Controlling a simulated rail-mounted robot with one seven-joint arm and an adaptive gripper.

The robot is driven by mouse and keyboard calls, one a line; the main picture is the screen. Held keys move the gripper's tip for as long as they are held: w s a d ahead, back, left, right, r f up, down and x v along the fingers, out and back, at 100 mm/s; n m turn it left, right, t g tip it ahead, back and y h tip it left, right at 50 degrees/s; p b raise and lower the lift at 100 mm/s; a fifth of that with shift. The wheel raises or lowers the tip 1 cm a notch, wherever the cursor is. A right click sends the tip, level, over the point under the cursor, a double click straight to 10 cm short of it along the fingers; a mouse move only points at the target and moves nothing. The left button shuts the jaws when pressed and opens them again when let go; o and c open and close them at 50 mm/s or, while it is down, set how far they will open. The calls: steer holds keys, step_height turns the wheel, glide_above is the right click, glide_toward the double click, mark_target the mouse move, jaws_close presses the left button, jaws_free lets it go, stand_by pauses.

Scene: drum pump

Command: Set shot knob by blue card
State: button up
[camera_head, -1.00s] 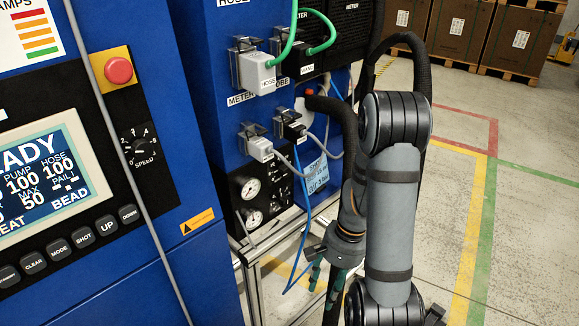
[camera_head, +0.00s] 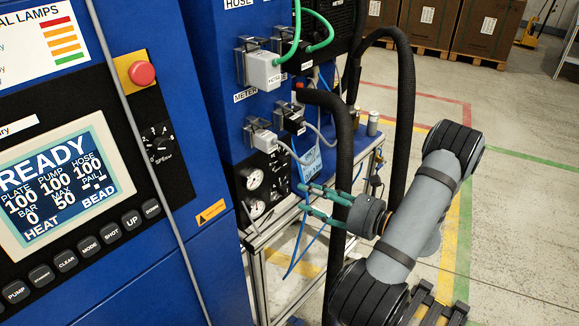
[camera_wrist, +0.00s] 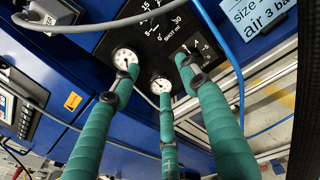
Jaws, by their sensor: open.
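The black gauge panel (camera_head: 264,184) is on the blue machine's lower side. In the wrist view, a scale marked SHOT ml (camera_wrist: 176,30) is at its upper edge, with 30 readable. The shot knob and its pointer cannot be made out. A second small scale (camera_wrist: 203,46) is partly covered by a finger.
Two round gauges (camera_wrist: 124,57) (camera_wrist: 160,85) lie beyond the fingertips. A blue cable (camera_wrist: 222,38) and thick black hoses (camera_head: 340,130) run close to the gripper. A metal frame (camera_head: 262,285) stands below. Open floor (camera_head: 520,220) is at right.

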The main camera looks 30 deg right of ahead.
mark_target(287, 163)
steer(key=shift+t+h, duration=0.5)
steer(key=shift+t, duration=0.4)
steer(key=w+r, duration=0.1)
steer(key=w, duration=0.2)
steer(key=w+r+p, duration=0.1)
steer(key=w, duration=0.2)
steer(key=w+r+p, duration=0.1)
steer(key=w, duration=0.2)
steer(key=shift+w+a, duration=0.35)
steer(key=shift+x, duration=0.8)
steer(key=shift+f, duration=0.1)
steer(key=shift+c, duration=1.4)
steer(key=c, duration=0.8)
jaws_close()
